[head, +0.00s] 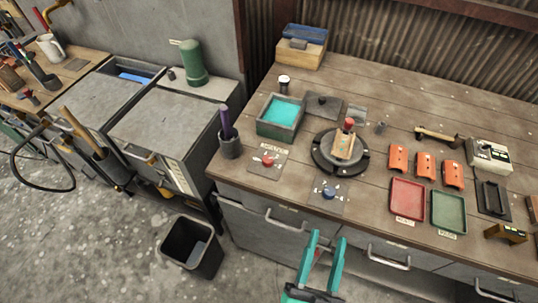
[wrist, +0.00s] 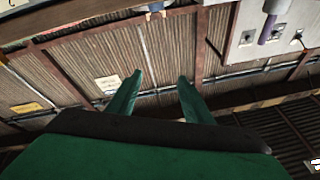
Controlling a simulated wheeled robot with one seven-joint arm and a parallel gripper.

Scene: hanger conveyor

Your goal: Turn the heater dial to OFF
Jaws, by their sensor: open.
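Two dials sit on flat grey plates near the bench's front left. One has a red knob (head: 268,161), with lettering on the plate behind it. The other has a blue knob (head: 329,192), with small white marks around it. The lettering is too small to tell which is the heater dial or where either points. My gripper (head: 328,236) is open and empty, in front of the bench edge, below the blue knob in the picture and apart from it. In the wrist view my gripper (wrist: 159,76) faces a corrugated wall, and neither dial shows.
A round black fixture (head: 325,165) holding a wooden block with a red top stands behind the blue knob. A cup with a purple handle (head: 229,146) is left of the red knob. Red (head: 394,213) and green (head: 436,222) trays lie to the right. A black bin (head: 180,263) stands on the floor.

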